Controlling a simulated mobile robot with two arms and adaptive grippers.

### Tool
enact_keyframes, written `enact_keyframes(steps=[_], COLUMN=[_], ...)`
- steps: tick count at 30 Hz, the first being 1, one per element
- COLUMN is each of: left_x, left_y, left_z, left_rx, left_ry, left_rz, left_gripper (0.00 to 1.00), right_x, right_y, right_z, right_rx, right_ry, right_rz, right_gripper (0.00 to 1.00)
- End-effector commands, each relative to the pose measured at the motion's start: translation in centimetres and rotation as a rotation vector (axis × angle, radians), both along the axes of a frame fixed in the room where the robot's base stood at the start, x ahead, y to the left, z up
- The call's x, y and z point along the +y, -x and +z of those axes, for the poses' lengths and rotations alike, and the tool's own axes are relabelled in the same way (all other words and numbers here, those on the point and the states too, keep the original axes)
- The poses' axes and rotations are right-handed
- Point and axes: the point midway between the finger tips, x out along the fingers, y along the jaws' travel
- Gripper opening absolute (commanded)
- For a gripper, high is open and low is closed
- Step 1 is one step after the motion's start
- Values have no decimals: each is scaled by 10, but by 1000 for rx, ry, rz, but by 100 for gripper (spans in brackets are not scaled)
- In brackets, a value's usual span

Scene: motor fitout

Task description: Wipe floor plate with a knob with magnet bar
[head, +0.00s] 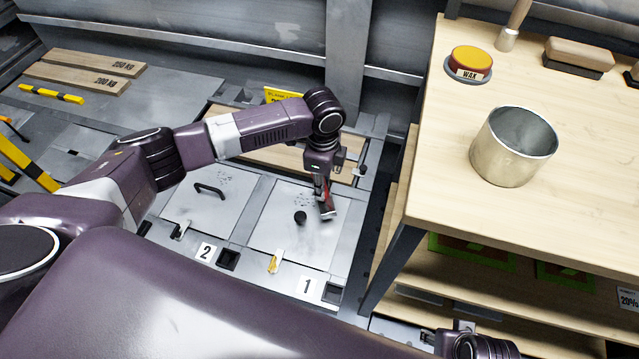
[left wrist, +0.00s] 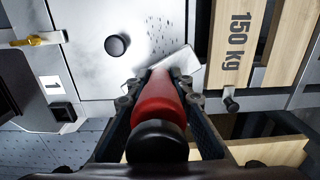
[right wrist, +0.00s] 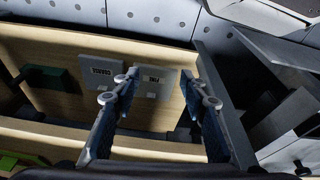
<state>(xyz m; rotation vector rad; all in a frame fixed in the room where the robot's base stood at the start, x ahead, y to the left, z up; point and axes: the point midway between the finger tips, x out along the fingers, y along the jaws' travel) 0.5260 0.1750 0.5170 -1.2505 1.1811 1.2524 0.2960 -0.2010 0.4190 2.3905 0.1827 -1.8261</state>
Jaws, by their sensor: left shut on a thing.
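The floor plate with a knob (head: 275,240) is the light grey plate beside label 1. Its black knob (head: 300,217) also shows in the left wrist view (left wrist: 117,45). Dark specks (left wrist: 160,42) lie on the plate near the knob. My left gripper (head: 322,182) is shut on the red handle of the magnet bar (left wrist: 166,95), which has a black end. The bar's pale head (left wrist: 187,68) is at the plate's right edge, right of the knob; I cannot tell whether it touches. My right gripper (right wrist: 162,92) is open and empty before a wooden shelf.
A second plate (head: 215,215) with a black handle lies left, by label 2. A wooden table (head: 430,150) stands right, bearing a metal pot (head: 510,160), a wax tin (head: 470,62) and a brush (head: 578,55). Wooden planks marked 150 kg (left wrist: 235,50) lie beyond the plate.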

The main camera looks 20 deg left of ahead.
Motion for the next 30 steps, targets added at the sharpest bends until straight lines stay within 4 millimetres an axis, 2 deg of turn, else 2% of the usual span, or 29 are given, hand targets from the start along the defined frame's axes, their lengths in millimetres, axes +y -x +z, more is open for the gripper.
enact_keyframes(steps=[18,30], left_x=[-31,-38], left_y=[-3,-3], left_z=[4,5], left_rx=[-2,-2], left_ry=[2,1], left_rz=[-1,-1], left_gripper=[0,0], right_x=[0,0], right_y=[8,13], right_z=[-51,-70], right_rx=[30,40], right_ry=[2,3], right_rz=[5,6], right_gripper=[40,40])
